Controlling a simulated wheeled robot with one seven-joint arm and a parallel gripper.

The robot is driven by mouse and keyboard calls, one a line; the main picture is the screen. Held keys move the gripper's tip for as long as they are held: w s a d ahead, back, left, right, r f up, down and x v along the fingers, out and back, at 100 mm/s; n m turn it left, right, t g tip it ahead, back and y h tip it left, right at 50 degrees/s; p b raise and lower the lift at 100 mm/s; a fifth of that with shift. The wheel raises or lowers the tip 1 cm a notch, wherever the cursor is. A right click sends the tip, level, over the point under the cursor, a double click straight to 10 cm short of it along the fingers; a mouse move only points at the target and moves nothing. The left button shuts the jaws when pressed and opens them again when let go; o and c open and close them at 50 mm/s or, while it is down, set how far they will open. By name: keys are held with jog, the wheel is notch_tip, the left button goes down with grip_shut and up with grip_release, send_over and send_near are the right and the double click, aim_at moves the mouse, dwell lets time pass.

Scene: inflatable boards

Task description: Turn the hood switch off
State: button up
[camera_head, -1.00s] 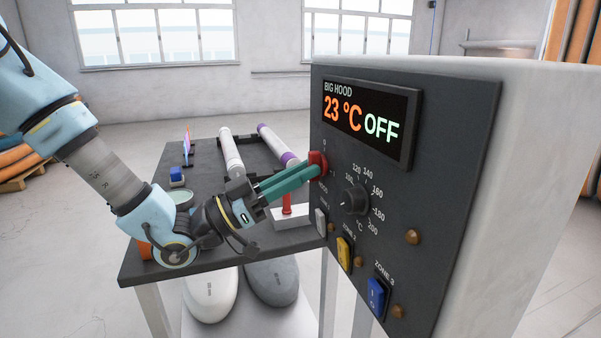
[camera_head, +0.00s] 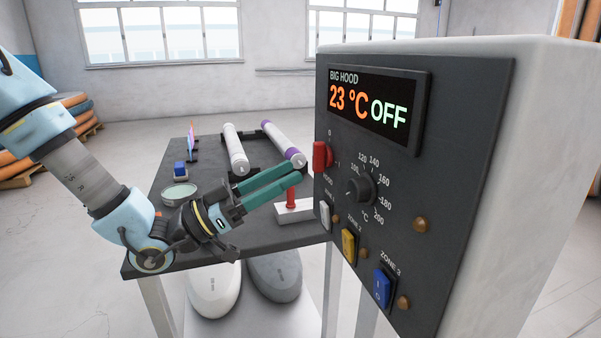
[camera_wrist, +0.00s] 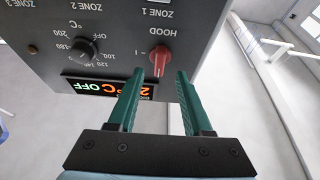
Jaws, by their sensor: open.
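The red hood switch (camera_head: 322,156) is a knob at the left edge of the dark control panel (camera_head: 460,130). It also shows in the wrist view (camera_wrist: 159,62), just beyond my fingertips and between their lines. The display (camera_head: 373,108) reads "BIG HOOD 23 °C OFF". My gripper (camera_head: 297,172) has two green fingers. They are apart, empty and short of the switch in the head view. In the wrist view my gripper (camera_wrist: 160,75) shows a clear gap between the fingers.
A temperature dial (camera_head: 360,190) sits right of the switch. White (camera_head: 325,215), yellow (camera_head: 348,244) and blue (camera_head: 382,288) zone switches are below. A dark table (camera_head: 260,235) beside the panel holds rolls (camera_head: 236,150), a red-handled tool (camera_head: 291,198) and a round tin (camera_head: 180,194).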

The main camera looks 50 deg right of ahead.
jog(key=b+v, duration=0.1)
jog(key=v, duration=0.5)
jog(key=shift+w+a, duration=0.1)
dwell(0.4)
